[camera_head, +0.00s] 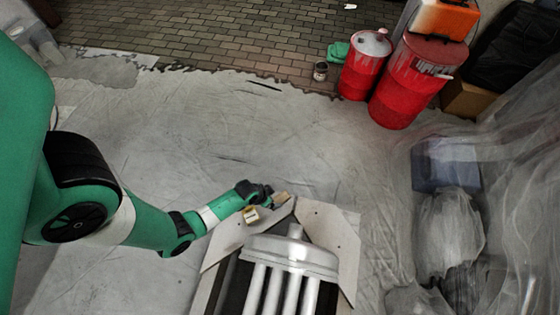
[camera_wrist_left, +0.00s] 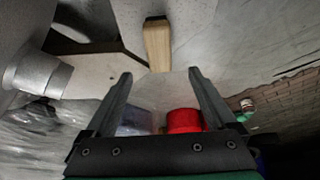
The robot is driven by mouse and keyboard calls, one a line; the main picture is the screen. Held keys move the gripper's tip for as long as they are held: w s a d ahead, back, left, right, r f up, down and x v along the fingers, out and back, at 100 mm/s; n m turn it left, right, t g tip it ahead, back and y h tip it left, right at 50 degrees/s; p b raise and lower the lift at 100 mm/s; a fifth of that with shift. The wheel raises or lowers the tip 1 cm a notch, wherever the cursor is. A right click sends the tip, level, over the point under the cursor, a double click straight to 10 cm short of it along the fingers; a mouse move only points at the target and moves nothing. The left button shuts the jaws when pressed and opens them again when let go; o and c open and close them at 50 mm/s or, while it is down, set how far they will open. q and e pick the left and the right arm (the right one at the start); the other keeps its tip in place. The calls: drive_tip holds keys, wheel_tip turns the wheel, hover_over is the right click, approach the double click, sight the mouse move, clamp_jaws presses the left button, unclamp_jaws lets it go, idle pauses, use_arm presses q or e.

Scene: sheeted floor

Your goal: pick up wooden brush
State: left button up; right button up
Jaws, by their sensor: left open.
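A wooden brush (camera_wrist_left: 158,46) shows in the left wrist view as a pale wooden piece with a dark end, just beyond the fingertips and roughly centred between them. In the head view a small tan piece, likely the brush (camera_head: 282,199), lies on the pale board right by my left gripper (camera_head: 268,192). My left gripper is open, its two fingers (camera_wrist_left: 160,74) spread with nothing between them. The brush seems apart from the fingers. My right gripper is not in view.
A white ribbed metal unit (camera_head: 290,255) stands on the pale board (camera_head: 335,225). Red drums (camera_head: 405,90), a blue crate (camera_head: 445,162) and plastic sheeting lie to the right. The sheeted floor above the gripper is clear.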

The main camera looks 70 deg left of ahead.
sight(279, 200)
use_arm(q)
drive_tip(key=b+x, duration=0.1)
drive_tip(key=x, duration=0.1)
drive_tip(key=b+x, duration=0.1)
drive_tip(key=x, duration=0.1)
drive_tip(key=shift+s+d+f+b, duration=0.2)
drive_tip(key=shift+s+f+b, duration=0.1)
drive_tip(key=shift+s, duration=0.05)
drive_tip(key=shift+w+a+f, duration=0.15)
drive_tip(key=shift+w+f, duration=0.1)
drive_tip(key=shift+f, duration=0.05)
drive_tip(key=shift+w, duration=0.15)
drive_tip(key=b+x, duration=0.5)
drive_tip(key=shift+f, duration=0.15)
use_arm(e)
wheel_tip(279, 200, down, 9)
use_arm(q)
drive_tip(key=shift+f, duration=0.1)
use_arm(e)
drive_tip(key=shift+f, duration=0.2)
use_arm(q)
clamp_jaws()
